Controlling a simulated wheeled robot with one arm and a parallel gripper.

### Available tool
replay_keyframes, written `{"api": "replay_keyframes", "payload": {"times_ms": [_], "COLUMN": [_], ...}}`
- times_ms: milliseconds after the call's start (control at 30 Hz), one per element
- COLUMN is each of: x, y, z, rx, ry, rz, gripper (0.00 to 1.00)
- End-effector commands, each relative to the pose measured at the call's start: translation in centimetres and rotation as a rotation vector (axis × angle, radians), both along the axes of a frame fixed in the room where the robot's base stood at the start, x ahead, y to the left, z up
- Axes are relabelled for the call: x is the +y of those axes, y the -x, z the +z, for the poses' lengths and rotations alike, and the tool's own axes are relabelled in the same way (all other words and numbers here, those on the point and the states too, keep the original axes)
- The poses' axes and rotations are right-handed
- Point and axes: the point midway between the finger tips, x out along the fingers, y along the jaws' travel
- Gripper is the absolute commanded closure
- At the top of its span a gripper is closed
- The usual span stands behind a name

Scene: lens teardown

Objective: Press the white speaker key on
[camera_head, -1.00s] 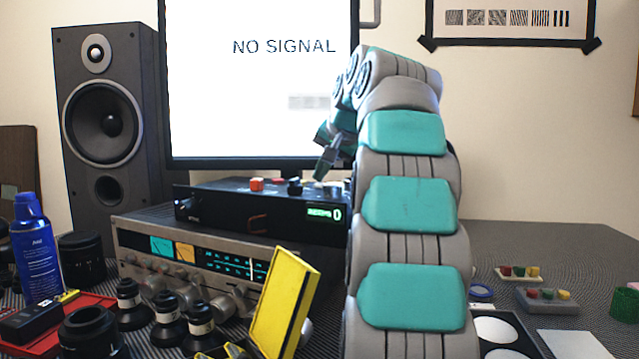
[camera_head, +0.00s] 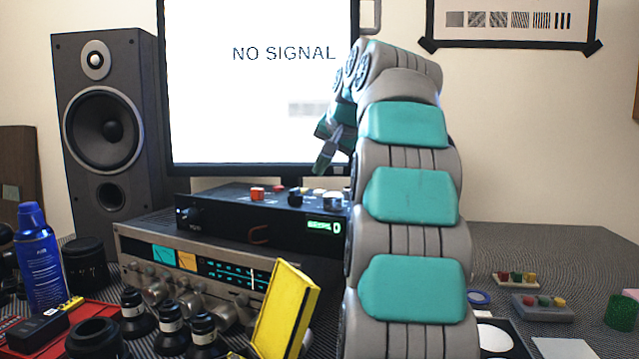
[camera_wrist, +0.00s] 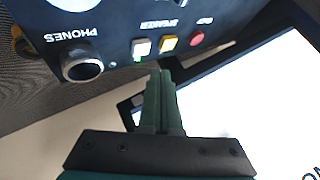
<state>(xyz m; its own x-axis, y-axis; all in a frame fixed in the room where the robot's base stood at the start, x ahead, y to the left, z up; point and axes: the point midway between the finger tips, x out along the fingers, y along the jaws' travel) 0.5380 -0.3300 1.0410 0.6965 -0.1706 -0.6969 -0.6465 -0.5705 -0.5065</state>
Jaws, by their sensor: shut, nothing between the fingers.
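The white speaker key (camera_wrist: 141,48) is a small square key on the black panel in the wrist view, beside a yellow key (camera_wrist: 168,42). The lettering there appears upside down. My gripper (camera_wrist: 160,76) has its two green fingers together and empty. Its tips appear just below the white and yellow keys in the picture, with a visible gap. In the head view, my gripper (camera_head: 321,168) hangs above the black box (camera_head: 240,222), tips pointing down. I cannot clearly pick out the white key in the head view.
A round red button (camera_wrist: 197,38) and the phones socket (camera_wrist: 82,66) flank the keys. The monitor (camera_head: 260,90) stands close behind the box. A silver receiver (camera_head: 135,262) lies under the box. A yellow case (camera_head: 287,308) and several small lenses stand in front.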

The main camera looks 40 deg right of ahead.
Motion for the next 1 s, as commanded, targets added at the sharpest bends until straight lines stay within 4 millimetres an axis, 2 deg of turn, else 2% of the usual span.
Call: {"api": "replay_keyframes", "payload": {"times_ms": [233,633,1000], "x": [0.1,-0.1,0.0], "y": [0.0,-0.1,0.0], "z": [2.0,3.6,3.6], "rx": [-0.001,-0.006,0.0], "ry": [0.0,0.002,-0.001], "rz": [0.001,0.001,0.0], "gripper": [1.0,1.0,1.0]}}
